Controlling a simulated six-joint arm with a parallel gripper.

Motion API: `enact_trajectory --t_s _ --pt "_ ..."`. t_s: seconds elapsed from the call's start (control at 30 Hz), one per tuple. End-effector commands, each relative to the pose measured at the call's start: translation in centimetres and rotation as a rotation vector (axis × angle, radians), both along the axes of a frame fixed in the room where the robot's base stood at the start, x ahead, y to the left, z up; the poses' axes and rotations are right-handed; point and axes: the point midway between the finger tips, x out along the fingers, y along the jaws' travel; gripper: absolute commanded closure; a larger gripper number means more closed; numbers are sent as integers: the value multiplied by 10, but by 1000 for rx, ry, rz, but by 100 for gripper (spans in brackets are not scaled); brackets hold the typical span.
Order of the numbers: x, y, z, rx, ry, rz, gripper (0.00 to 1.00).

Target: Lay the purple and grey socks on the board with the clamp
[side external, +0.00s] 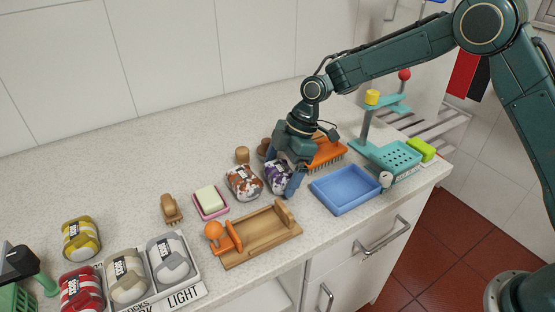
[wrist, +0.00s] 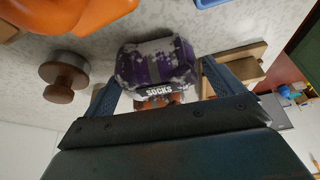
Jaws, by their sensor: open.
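The purple and grey socks (side external: 278,176) are a rolled bundle with a label, on the counter right beside a brown and white sock bundle (side external: 243,182). My gripper (side external: 287,181) is open and low over the purple bundle.
A blue tray (side external: 344,190) stands to the right, an orange brush (side external: 326,152) behind. A pink soap dish (side external: 210,202) is left of the bundles. A white box (side external: 148,285) labelled LIGHT holds grey and beige socks; yellow (side external: 81,238) and red (side external: 82,290) bundles sit near it.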

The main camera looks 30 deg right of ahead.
Motion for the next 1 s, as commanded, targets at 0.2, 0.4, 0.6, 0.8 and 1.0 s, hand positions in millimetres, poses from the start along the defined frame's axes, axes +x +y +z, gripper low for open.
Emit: enact_trajectory --t_s 0.2,0.4,0.6,0.8,1.0 --pt "1 -11 29 1 -4 -1 7" --pt "0 -24 62 2 -5 0 7" --pt "-1 -36 91 1 -4 -1 7" --pt "-2 -43 109 1 -1 0 7" --pt "-3 -45 114 0 0 1 7"
